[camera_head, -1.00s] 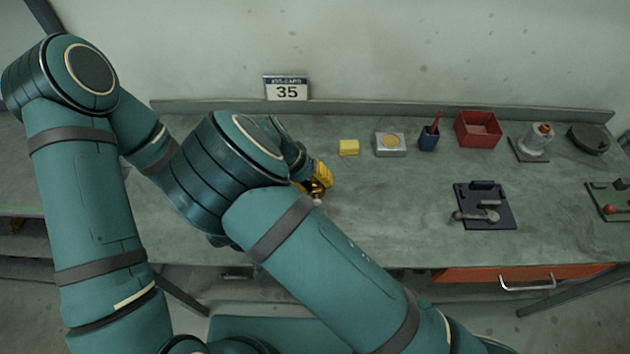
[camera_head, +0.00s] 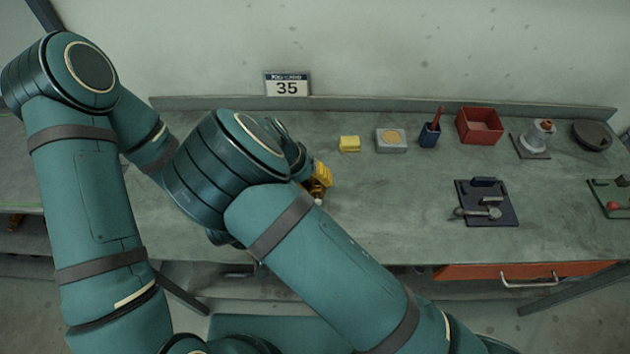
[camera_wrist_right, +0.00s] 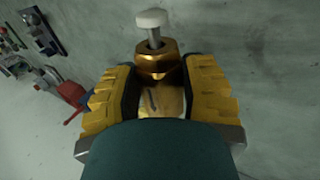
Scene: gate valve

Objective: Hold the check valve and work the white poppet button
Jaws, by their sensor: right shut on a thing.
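The check valve (camera_wrist_right: 159,66) is a brass body with a hex collar, held between the yellow ribbed fingers of my right gripper (camera_wrist_right: 160,95) in the right wrist view. The white poppet button (camera_wrist_right: 152,18) stands out from the valve's far end on a short grey stem, with nothing touching it. In the head view, the right gripper (camera_head: 322,178) shows as a yellow patch past my arm, with the small white button (camera_head: 318,201) just below it. Most of the valve there is hidden. My left arm stands at the left; its gripper cannot be made out.
On the bench (camera_head: 390,215) stand a yellow block (camera_head: 349,144), a grey box with a round yellow top (camera_head: 391,140), a blue cup (camera_head: 429,135), a red bin (camera_head: 480,127) and a dark fixture plate (camera_head: 486,203). Bare bench lies right of the gripper.

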